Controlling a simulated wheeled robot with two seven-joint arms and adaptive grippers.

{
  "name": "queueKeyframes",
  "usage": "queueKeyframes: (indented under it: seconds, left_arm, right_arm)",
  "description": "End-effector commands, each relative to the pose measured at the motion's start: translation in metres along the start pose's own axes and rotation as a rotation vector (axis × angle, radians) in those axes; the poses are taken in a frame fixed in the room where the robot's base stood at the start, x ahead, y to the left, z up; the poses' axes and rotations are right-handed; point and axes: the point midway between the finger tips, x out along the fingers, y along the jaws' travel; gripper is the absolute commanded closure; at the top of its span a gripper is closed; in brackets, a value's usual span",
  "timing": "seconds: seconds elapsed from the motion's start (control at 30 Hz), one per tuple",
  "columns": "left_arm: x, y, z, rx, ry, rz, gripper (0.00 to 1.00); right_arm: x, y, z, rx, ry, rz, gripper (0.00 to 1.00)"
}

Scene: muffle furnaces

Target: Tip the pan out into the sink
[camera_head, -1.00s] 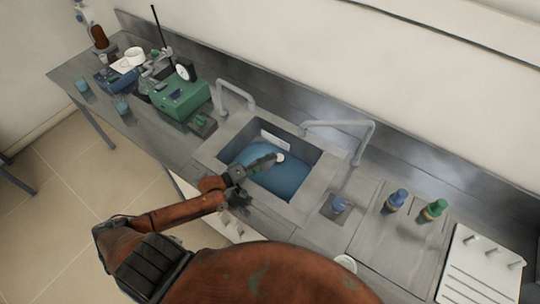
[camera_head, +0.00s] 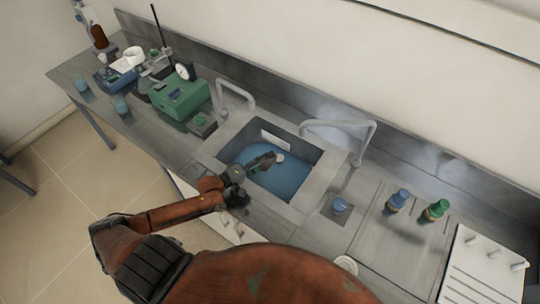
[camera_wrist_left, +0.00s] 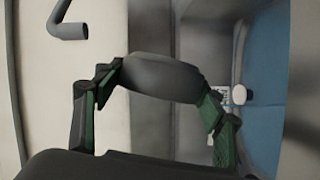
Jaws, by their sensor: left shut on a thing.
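My left gripper (camera_head: 256,165) reaches over the near left part of the sink (camera_head: 229,131), which has a grey rim and a blue bottom. In the left wrist view the gripper (camera_wrist_left: 160,84) is shut on a dark grey rounded thing, which I take to be the pan (camera_wrist_left: 160,74); it sits between the green-padded fingers. In the head view the pan is too small and dark to make out its tilt or contents. A small white round thing (camera_head: 280,157) shows just beyond the gripper tip, and also in the wrist view (camera_wrist_left: 238,95). My right gripper is not in view.
Two curved taps (camera_head: 235,94) (camera_head: 345,128) stand behind the sink. Blue-capped (camera_head: 397,200) and green-capped (camera_head: 436,210) bottles stand on the right of the counter. A green device (camera_head: 181,97) stands to the left. A white board with pegs (camera_head: 480,270) lies at far right.

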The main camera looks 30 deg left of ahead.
Motion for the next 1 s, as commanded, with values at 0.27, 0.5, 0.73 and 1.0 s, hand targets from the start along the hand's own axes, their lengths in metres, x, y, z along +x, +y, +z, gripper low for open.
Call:
queueKeyframes:
  seconds: [0.27,0.5,0.73,1.0]
  left_arm:
    - [0.000,0.001,0.000,0.000,0.000,0.001,0.86]
    - [0.000,0.000,-0.001,-0.010,0.000,0.005,0.86]
    - [-0.001,-0.001,-0.002,-0.043,0.000,0.018,0.86]
    - [-0.001,0.001,-0.003,-0.064,0.000,0.028,0.86]
  right_arm:
    - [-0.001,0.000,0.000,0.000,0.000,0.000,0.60]
    - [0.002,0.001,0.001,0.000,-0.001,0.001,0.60]
    - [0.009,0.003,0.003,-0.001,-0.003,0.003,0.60]
    - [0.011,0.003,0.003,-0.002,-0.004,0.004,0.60]
